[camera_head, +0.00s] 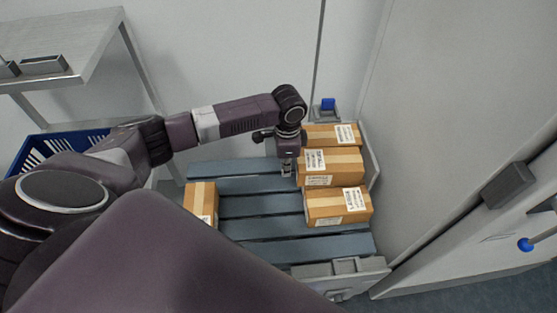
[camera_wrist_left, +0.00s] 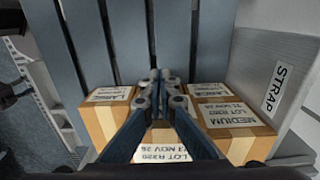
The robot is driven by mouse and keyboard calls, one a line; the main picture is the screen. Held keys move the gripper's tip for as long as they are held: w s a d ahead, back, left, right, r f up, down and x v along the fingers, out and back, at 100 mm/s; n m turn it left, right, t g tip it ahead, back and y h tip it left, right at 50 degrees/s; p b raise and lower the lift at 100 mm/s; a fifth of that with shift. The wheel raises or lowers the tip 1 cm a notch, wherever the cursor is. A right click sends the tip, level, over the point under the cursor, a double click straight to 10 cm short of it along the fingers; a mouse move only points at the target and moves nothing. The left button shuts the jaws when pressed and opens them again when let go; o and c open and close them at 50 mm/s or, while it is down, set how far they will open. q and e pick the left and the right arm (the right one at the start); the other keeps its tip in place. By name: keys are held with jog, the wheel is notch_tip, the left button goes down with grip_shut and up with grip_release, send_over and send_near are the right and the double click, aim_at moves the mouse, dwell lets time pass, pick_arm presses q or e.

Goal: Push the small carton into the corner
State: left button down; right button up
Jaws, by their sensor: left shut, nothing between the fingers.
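My left gripper (camera_head: 287,168) points down with its fingers together and empty, at the left side of the middle carton (camera_head: 345,158) in the right-hand group. A back carton (camera_head: 320,130) lies behind it and a front carton (camera_head: 312,205) in front. A separate carton (camera_head: 196,190) sits at the left of the slatted platform (camera_head: 260,228). In the left wrist view the closed fingers (camera_wrist_left: 163,78) cover part of a carton (camera_wrist_left: 165,148) whose size word is hidden. A carton labelled LARGE (camera_wrist_left: 97,118) and one labelled MEDIUM (camera_wrist_left: 242,148) flank it. I cannot tell which carton is small. My right gripper is out of view.
A side wall marked STRAP (camera_wrist_left: 252,75) borders the cartons. A grey latch block (camera_head: 345,267) is at the platform's front. Slats between the left carton and the group are bare. A blue crate (camera_head: 28,152) and a steel table (camera_head: 85,38) stand at left.

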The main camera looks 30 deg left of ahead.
pick_arm(q)
jog(key=shift+w+d+p, duration=0.3)
jog(key=shift+w+d, duration=0.35)
jog(key=shift+d, duration=0.25)
jog(key=shift+w+d+p, duration=0.25)
jog(key=shift+w+d, duration=0.4)
jog(key=shift+d, duration=0.2)
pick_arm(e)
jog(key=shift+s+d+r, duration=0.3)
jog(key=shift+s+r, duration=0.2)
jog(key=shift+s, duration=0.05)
